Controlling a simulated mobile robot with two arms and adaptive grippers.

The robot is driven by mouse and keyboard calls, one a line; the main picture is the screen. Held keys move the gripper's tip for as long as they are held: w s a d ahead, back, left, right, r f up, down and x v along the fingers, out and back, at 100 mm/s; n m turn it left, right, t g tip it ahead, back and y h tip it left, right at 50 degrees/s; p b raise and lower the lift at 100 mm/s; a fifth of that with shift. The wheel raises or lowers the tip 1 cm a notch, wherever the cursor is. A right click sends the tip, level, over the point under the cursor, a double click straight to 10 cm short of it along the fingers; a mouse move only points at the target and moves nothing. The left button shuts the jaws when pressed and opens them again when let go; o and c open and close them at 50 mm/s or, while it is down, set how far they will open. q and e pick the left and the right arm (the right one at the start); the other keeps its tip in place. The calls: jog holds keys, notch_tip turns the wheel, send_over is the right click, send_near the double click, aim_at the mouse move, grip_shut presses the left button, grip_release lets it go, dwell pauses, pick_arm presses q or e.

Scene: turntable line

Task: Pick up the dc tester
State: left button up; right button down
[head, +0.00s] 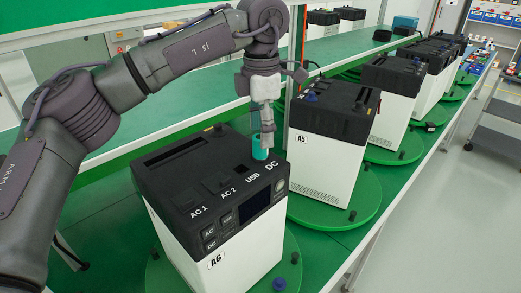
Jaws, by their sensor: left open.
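A teal cylinder (260,150), which I take to be the dc tester, stands upright on the black top of the power station marked A6 (215,215), by the "DC" label. My left gripper (266,137) points down over it from above. Its fingers are open and overlap the upper part of the cylinder in the head view. I cannot tell whether they touch it. The fingers hide part of the cylinder. My right gripper is out of view.
A6 stands on a green turntable (290,270). A power station marked A5 (335,130) stands behind it to the right, with several more along the green line. A green shelf (120,150) runs along the left. Grey floor (440,225) is clear at right.

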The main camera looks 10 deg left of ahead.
aim_at(260, 151)
pick_arm(q)
jog(key=shift+s+f+p, duration=0.25)
jog(key=shift+f+p, duration=0.15)
jog(key=shift+f, duration=0.7)
jog(key=shift+a+f, duration=0.1)
jog(key=shift+f, duration=0.25)
jog(key=shift+w+f, duration=0.1)
jog(key=shift+f, duration=0.05)
jog(key=c, duration=0.8)
grip_shut()
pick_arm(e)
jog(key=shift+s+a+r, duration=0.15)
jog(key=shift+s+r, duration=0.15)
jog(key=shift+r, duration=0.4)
